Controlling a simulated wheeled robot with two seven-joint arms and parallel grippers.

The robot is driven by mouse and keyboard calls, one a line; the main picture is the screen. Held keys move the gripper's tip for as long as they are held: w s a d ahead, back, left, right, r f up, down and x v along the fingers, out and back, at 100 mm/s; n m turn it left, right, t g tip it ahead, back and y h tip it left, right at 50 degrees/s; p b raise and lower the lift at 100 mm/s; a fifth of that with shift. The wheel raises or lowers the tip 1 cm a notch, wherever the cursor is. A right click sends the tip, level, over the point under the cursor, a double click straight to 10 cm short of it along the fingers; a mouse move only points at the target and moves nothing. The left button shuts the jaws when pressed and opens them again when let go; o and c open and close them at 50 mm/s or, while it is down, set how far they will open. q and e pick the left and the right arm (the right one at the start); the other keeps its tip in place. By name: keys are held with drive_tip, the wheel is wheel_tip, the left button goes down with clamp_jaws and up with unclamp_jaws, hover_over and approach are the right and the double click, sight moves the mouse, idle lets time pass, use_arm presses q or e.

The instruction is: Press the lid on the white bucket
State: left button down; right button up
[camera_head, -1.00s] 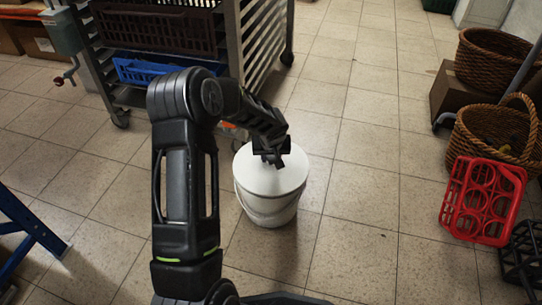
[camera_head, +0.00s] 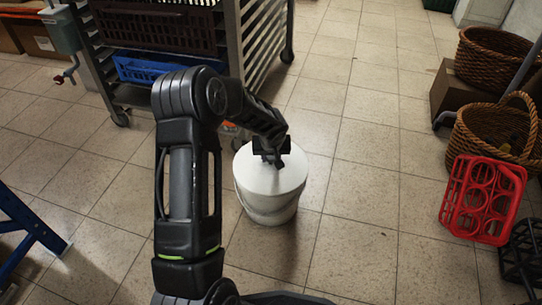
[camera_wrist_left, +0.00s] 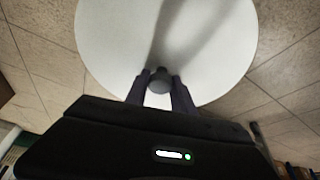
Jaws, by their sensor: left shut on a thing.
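The white bucket (camera_head: 266,211) stands upright on the tiled floor in the middle of the head view. Its round white lid (camera_head: 282,176) lies across the top, and the lid also fills the upper part of the left wrist view (camera_wrist_left: 120,40). My left gripper (camera_head: 273,162) is over the lid, with its fingers pointing down. In the wrist view its two fingers (camera_wrist_left: 160,85) are shut on a small grey knob (camera_wrist_left: 160,80) on the lid. I cannot tell whether the lid's rim is fully seated on the bucket. My right gripper is not in view.
A metal rack (camera_head: 234,50) with a brown crate (camera_head: 158,28) and a blue crate (camera_head: 150,70) stands behind at left. Wicker baskets (camera_head: 490,62) and a red bottle carrier (camera_head: 482,200) are at right. Floor right of the bucket is clear.

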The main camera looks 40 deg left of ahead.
use_arm(q)
drive_tip(key=shift+f, duration=0.1)
idle(0.8)
drive_tip(key=c, duration=1)
unclamp_jaws()
drive_tip(key=shift+o, duration=0.6)
drive_tip(key=o, duration=0.4)
drive_tip(key=shift+r+p, duration=2.05)
drive_tip(key=shift+r, duration=1.5)
drive_tip(key=shift+c, duration=0.5)
